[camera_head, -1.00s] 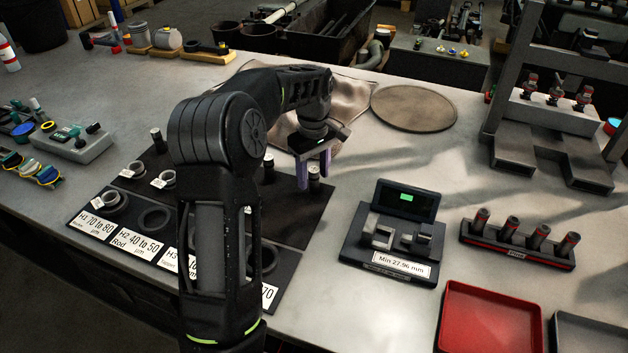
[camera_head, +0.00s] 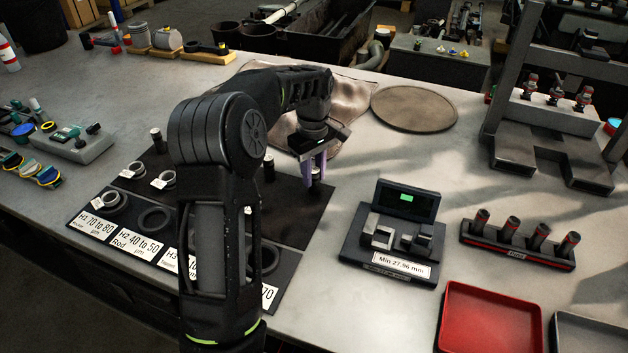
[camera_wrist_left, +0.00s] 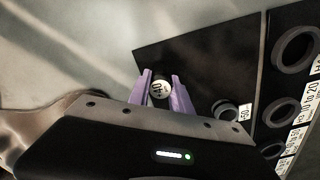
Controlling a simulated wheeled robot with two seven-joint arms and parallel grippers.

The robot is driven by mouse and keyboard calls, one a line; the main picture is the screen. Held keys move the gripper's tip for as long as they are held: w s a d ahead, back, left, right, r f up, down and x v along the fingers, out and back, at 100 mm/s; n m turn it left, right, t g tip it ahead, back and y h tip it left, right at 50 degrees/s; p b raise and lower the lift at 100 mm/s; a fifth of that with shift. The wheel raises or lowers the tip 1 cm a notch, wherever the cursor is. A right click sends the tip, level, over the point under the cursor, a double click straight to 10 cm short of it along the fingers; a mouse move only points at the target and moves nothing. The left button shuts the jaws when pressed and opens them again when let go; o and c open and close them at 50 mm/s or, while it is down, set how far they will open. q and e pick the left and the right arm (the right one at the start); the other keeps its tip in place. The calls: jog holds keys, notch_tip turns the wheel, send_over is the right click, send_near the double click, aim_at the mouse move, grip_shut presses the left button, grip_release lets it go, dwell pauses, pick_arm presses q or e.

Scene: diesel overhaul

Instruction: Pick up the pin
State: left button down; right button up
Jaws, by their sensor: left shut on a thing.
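My left gripper (camera_head: 314,170) points down over the far right part of the black mat (camera_head: 300,218). Its purple fingers are shut on a short dark pin (camera_head: 317,173), which stands upright at the mat. In the left wrist view the pin's pale, marked top (camera_wrist_left: 159,89) shows between the two fingers (camera_wrist_left: 160,92). I cannot tell whether the pin still touches the mat. Other dark pins (camera_head: 269,168) (camera_head: 157,141) stand on the mat, partly beside my left arm. My right gripper is not in view.
Grey rings (camera_head: 112,202) and range labels lie on the mat. A gauge with a green display (camera_head: 403,198) stands to the right. Beyond it are a rack of several cylinders (camera_head: 517,254), a red tray (camera_head: 488,335) and a grey press (camera_head: 545,150). Bare bench lies around the gauge.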

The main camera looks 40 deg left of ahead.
aim_at(314, 169)
pick_arm(q)
notch_tip(314, 169, up, 8)
jog(key=shift+f+b, duration=0.25)
jog(key=shift+b, duration=0.1)
notch_tip(314, 169, up, 2)
jog(key=shift+p, duration=0.8)
jog(key=shift+r, duration=0.35)
jog(key=shift+f, duration=0.15)
